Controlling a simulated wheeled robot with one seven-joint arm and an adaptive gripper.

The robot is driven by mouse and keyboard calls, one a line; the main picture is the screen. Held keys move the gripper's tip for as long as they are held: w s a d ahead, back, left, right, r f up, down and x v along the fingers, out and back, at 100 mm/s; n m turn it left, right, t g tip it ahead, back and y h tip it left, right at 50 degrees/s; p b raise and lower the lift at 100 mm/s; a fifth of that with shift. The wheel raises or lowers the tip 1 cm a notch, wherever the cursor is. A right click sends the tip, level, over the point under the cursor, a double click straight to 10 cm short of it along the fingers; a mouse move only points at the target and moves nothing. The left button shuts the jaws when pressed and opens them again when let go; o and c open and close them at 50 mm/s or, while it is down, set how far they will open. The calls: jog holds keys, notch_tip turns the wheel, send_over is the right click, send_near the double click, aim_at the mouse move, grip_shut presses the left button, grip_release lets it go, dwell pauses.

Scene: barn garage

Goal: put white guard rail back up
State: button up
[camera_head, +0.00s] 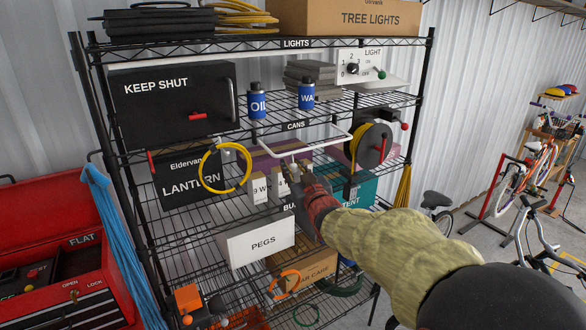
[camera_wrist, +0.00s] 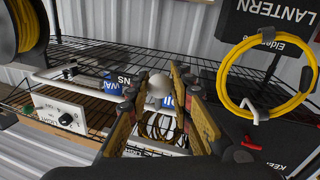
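The white guard rail (camera_head: 310,150) is a bent tube at the front of the shelf labelled CANS. It sits lower than the oil can (camera_head: 257,103) and the blue WA can (camera_head: 306,95), whose shelf edge shows behind it. In the wrist view, the white rail (camera_wrist: 85,88) runs across to the left of my fingers. My gripper (camera_head: 296,175) is just below the rail's middle. In the wrist view, my gripper (camera_wrist: 163,85) has its fingers apart, with a rounded white knob (camera_wrist: 160,86) between or just beyond the tips. I cannot tell whether they touch it.
A yellow hose coil (camera_head: 226,168) hangs left of my gripper and a cable reel (camera_head: 371,145) hangs to the right. The white PEGS box (camera_head: 257,243) is below. A red tool chest (camera_head: 60,260) stands at the left. Bicycles (camera_head: 530,185) stand on the open floor at right.

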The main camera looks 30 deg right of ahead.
grip_shut()
dwell(0.3)
jog(key=shift+a+r, duration=0.1)
jog(key=shift+r, duration=0.05)
